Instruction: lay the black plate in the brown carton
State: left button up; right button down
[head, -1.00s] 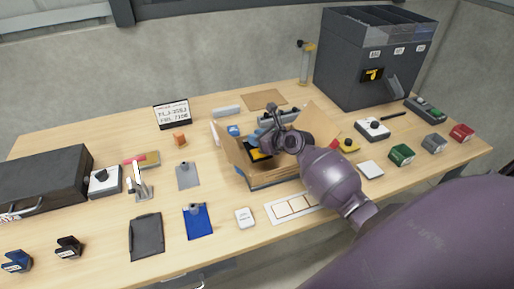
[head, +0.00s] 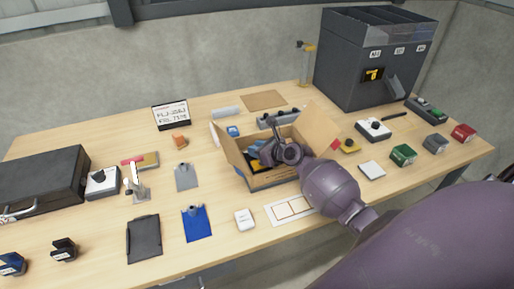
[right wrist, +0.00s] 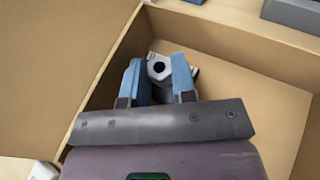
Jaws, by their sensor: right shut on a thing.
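The brown carton (head: 272,181) stands open on the table with its flaps spread. My right gripper (head: 263,150) reaches down into it from the right. In the right wrist view my right gripper (right wrist: 157,80) has its blue fingers inside the carton (right wrist: 232,62), shut on a small grey piece (right wrist: 160,68) with a dark round hole. Most of that piece is hidden, and I cannot tell whether it is the black plate. Black and yellow patches show in the carton beside the fingers in the head view, too small to make out. My left gripper is not in view.
A black clipboard (head: 144,240) and a blue clipboard (head: 197,224) lie at the front left. A white framed card (head: 290,209) lies before the carton. A dark bin unit (head: 350,72) stands behind right. Small boxes and devices lie at the right.

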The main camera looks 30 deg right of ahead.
jog(key=shift+f, duration=0.1)
jog(key=c, duration=0.9)
grip_release()
jog(key=shift+c, duration=0.2)
jog(key=shift+s+r, duration=0.1)
jog(key=shift+r, duration=0.65)
jog(key=p+v, duration=0.2)
jog(key=v, duration=0.9)
jog(key=shift+s+d, duration=0.2)
jog(key=shift+s, duration=0.2)
